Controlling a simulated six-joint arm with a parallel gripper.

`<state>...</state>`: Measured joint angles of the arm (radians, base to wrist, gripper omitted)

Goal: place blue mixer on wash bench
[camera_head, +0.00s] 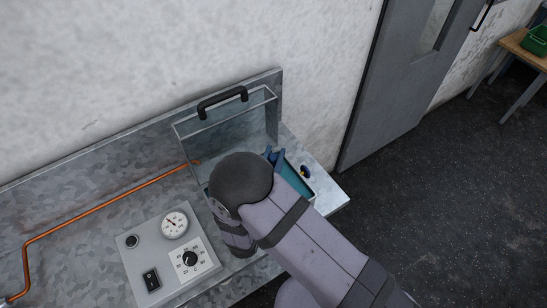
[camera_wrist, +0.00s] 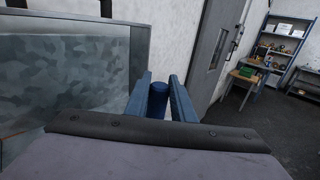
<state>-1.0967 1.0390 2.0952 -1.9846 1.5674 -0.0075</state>
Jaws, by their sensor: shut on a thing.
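My gripper (camera_wrist: 160,96) shows in the wrist view with a blue finger on each side of a dark blue cylindrical piece, which looks like the blue mixer (camera_wrist: 158,101). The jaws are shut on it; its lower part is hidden. In the head view my arm covers most of the gripper, and only a bit of blue shows past the wrist, over the open box in the metal bench. I cannot tell for sure which surface is the wash bench.
A raised clear lid (camera_head: 222,126) with a black handle stands behind my wrist. A control panel (camera_head: 171,254) sits at left. A wooden table (camera_wrist: 243,76) and shelves stand far right.

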